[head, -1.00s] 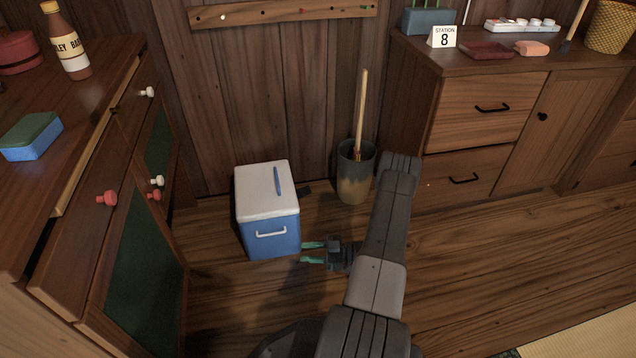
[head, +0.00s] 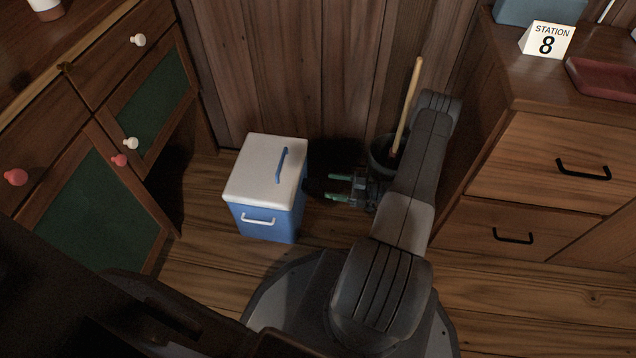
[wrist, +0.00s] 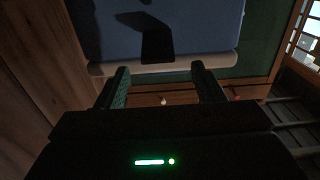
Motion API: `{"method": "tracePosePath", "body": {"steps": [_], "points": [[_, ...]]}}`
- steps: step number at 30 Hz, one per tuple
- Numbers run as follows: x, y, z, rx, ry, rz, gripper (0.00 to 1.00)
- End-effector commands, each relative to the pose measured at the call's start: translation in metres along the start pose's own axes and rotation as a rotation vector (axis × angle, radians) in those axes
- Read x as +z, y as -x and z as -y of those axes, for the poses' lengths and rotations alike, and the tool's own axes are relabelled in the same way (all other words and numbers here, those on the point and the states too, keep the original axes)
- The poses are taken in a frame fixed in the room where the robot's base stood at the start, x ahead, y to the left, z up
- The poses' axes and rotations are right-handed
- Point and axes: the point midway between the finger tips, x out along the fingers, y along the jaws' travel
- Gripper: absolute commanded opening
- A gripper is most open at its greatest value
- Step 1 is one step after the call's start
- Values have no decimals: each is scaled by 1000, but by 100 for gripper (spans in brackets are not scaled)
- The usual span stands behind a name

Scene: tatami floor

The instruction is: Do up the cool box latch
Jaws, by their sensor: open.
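The cool box (head: 266,216) stands on the floor, with a blue body, a white lid (head: 250,178) and a blue handle on top. The lid looks closed. My gripper (head: 337,188) is open and empty at the box's right side, apart from it, with green fingers pointing at it. In the wrist view, my gripper (wrist: 160,82) faces the blue side (wrist: 200,35) and the pale lid edge (wrist: 100,68). A dark latch flap (wrist: 157,45) shows between the fingers, beyond their tips. I cannot tell whether it is fastened. The latch is hard to make out in the head view.
A dark bin (head: 381,158) with a wooden stick stands close behind my gripper. A drawer cabinet (head: 540,165) is on the right and a green-panelled cabinet (head: 95,215) on the left. The plank wall is just behind the box. Some floor (head: 195,245) left of the box is clear.

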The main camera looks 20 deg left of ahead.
Motion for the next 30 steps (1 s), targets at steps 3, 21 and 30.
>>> {"method": "tracePosePath", "body": {"steps": [3, 21, 30], "points": [[2, -19, 1, -4, 0, 0, 62], [0, -59, 0, 1, 0, 0, 62], [0, -59, 0, 0, -1, 0, 24]]}}
